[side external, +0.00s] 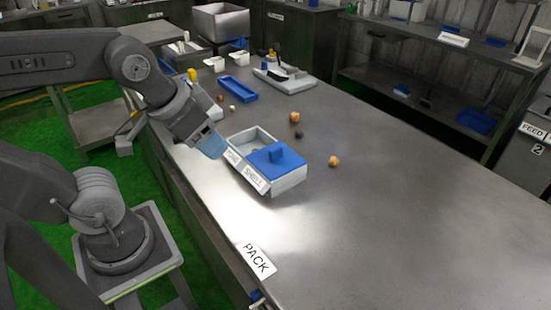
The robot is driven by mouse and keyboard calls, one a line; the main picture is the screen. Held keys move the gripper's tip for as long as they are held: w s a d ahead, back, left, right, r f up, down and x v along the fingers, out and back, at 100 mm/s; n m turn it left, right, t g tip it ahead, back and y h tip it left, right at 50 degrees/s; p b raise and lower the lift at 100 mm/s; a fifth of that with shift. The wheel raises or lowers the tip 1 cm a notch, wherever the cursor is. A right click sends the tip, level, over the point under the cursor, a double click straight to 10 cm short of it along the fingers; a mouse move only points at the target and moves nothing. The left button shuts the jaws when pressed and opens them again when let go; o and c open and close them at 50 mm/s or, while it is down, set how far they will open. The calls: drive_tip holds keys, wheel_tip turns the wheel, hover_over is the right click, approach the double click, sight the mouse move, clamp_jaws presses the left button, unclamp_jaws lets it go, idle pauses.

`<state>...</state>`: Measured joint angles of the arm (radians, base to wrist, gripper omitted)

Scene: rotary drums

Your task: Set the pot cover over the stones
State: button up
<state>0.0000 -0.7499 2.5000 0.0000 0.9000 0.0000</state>
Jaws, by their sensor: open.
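A two-part light grey box (291,181) stands on the bench. A blue cover (275,160) with a block-shaped knob lies over its near right compartment, whose front label reads SHELL. The far left compartment (252,142) is open; its contents are too small to make out, and its label is partly hidden. I cannot pick out stones for certain. My gripper (212,146), with blue fingers, is open just left of the box, pointing down and right. It is apart from the cover's knob.
Several small brown and tan lumps (334,161) lie loose on the bench beyond the box. A blue tray (238,89) and a grey device (286,79) stand farther back. The right side of the bench is clear.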

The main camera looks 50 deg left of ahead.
drive_tip(key=shift+w+a+r, duration=0.1)
drive_tip(key=shift+w+r, duration=0.1)
drive_tip(key=shift+w, duration=0.1)
drive_tip(key=shift+c, duration=1.4)
drive_tip(key=w+g, duration=0.1)
drive_tip(key=w, duration=0.2)
drive_tip(key=w+a, duration=0.1)
drive_tip(key=w, duration=0.1)
drive_tip(key=w+a+r+g, duration=0.1)
drive_tip(key=w, duration=0.2)
drive_tip(key=shift+w+a+r+g, duration=0.1)
drive_tip(key=shift+w+a+g, duration=0.1)
drive_tip(key=shift+w+g, duration=0.1)
drive_tip(key=g, duration=0.3)
hover_over(276, 148)
wheel_tip(276, 148, down, 5)
wheel_tip(276, 148, down, 13)
drive_tip(key=shift+f, duration=0.15)
drive_tip(key=shift+c, duration=0.4)
clamp_jaws()
drive_tip(key=shift+a, duration=0.1)
